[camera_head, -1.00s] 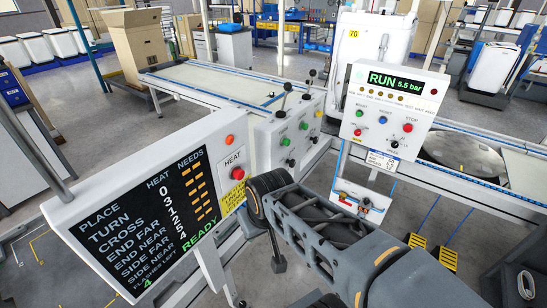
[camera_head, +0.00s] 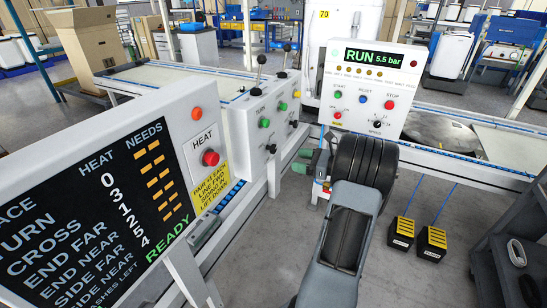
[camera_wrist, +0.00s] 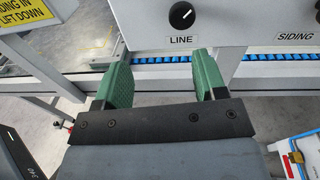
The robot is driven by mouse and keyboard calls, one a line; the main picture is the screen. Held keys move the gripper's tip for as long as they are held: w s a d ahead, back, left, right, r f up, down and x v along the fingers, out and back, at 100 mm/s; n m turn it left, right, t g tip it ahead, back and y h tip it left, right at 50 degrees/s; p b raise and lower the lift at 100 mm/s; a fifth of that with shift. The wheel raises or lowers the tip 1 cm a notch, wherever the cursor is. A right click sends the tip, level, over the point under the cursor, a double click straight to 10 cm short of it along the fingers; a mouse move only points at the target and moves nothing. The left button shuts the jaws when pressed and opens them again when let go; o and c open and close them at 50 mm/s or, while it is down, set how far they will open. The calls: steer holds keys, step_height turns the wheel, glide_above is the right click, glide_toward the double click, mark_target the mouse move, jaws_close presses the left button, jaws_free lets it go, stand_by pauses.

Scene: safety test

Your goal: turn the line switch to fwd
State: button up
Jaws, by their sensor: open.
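The line switch (camera_wrist: 182,16) is a round black knob with a white pointer mark, on a white panel above a "LINE" label, at the top of the wrist view. Its pointer slants to the upper right; no position words show around it. My gripper (camera_wrist: 165,70) has green fingers, spread apart and empty, below the knob and not touching it. In the head view my gripper (camera_head: 310,158) is mostly hidden behind my wrist, in front of the control panel (camera_head: 240,128). Small black knobs show low on that panel, too small to read.
A "SIDING" label (camera_wrist: 296,36) is right of the line switch. A yellow sign (camera_head: 210,187) stands left of my gripper, beside the heat display (camera_head: 100,215). The RUN panel (camera_head: 370,90) stands behind my wrist. Yellow-black pedals (camera_head: 431,243) are on the floor at right.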

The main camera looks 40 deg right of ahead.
mark_target(275, 150)
steer(key=shift+m+t+h, duration=0.5)
steer(key=shift+m+t, duration=0.2)
steer(key=shift+m, duration=0.1)
steer(key=x, duration=0.4)
steer(key=d+x, duration=0.1)
steer(key=x, duration=0.2)
steer(key=w+d+x, duration=0.1)
steer(key=x, duration=0.3)
steer(key=shift+w+a+f, duration=0.15)
steer(key=shift+w+f, duration=0.15)
steer(key=shift+f, duration=0.1)
steer(key=c, duration=0.9)
